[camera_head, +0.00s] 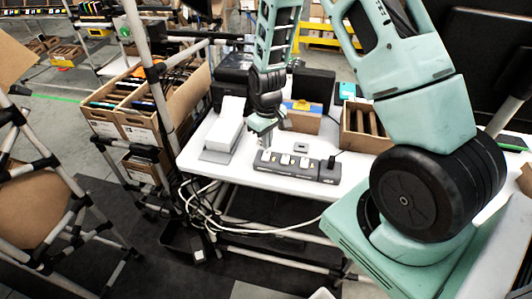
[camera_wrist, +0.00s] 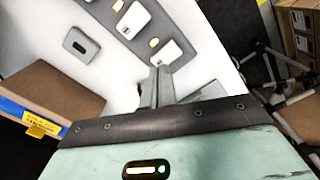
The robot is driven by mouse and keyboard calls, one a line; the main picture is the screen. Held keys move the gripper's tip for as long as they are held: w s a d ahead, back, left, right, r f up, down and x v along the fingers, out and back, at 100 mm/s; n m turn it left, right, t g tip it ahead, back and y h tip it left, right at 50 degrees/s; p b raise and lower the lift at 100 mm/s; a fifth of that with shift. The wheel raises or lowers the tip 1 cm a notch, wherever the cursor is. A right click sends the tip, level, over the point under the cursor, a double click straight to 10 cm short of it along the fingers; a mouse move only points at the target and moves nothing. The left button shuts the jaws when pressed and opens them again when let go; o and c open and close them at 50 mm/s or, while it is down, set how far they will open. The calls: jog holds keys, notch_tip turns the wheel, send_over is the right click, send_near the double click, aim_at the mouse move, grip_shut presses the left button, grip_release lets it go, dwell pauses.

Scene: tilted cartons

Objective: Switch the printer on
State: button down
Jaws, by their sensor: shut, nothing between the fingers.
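A dark grey power strip (camera_head: 291,166) lies along the front edge of the white table, with several white pieces on top and a black plug at its right end. In the wrist view the strip (camera_wrist: 118,28) shows white blocks and small glowing orange lights between them. My gripper (camera_head: 260,147) is shut and empty, pointing down over the strip's left end. In the wrist view the fingertips (camera_wrist: 159,76) are close to the last white block; whether they touch it I cannot tell. Which item is the printer I cannot tell; a white boxy item (camera_head: 226,127) stands left of the gripper.
A small grey box (camera_head: 301,147) lies behind the strip. A carton (camera_head: 302,122) with a blue label and an open carton (camera_head: 366,130) stand farther back. Black boxes (camera_head: 314,86) line the table's rear. White cables (camera_head: 205,205) hang below the table's front left.

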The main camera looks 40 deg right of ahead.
aim_at(267, 153)
notch_tip(267, 153, up, 5)
jog(key=p, duration=0.3)
jog(key=shift+f, duration=0.2)
dwell(0.3)
jog(key=s+a+r+n+b, duration=0.1)
jog(key=s+a+r, duration=0.2)
jog(key=a, duration=0.3)
jog(key=s+a+r+n+y+b, duration=0.1)
jog(key=s+a+r, duration=0.25)
jog(key=a, duration=0.25)
jog(key=s+a+r+n+b, duration=0.1)
jog(key=s+a+r, duration=0.1)
jog(key=a+r, duration=0.3)
jog(key=s+a+r+n, duration=0.1)
jog(key=s+a, duration=0.2)
jog(key=s, duration=0.5)
jog(key=s+a+r+n+b, duration=0.1)
jog(key=s+a+r+n, duration=0.1)
jog(key=s+a, duration=0.2)
jog(key=s, duration=0.3)
jog(key=shift+s+a+b, duration=0.25)
jog(key=shift+s+b, duration=0.05)
jog(key=shift+s, duration=0.05)
jog(key=shift+r, duration=0.1)
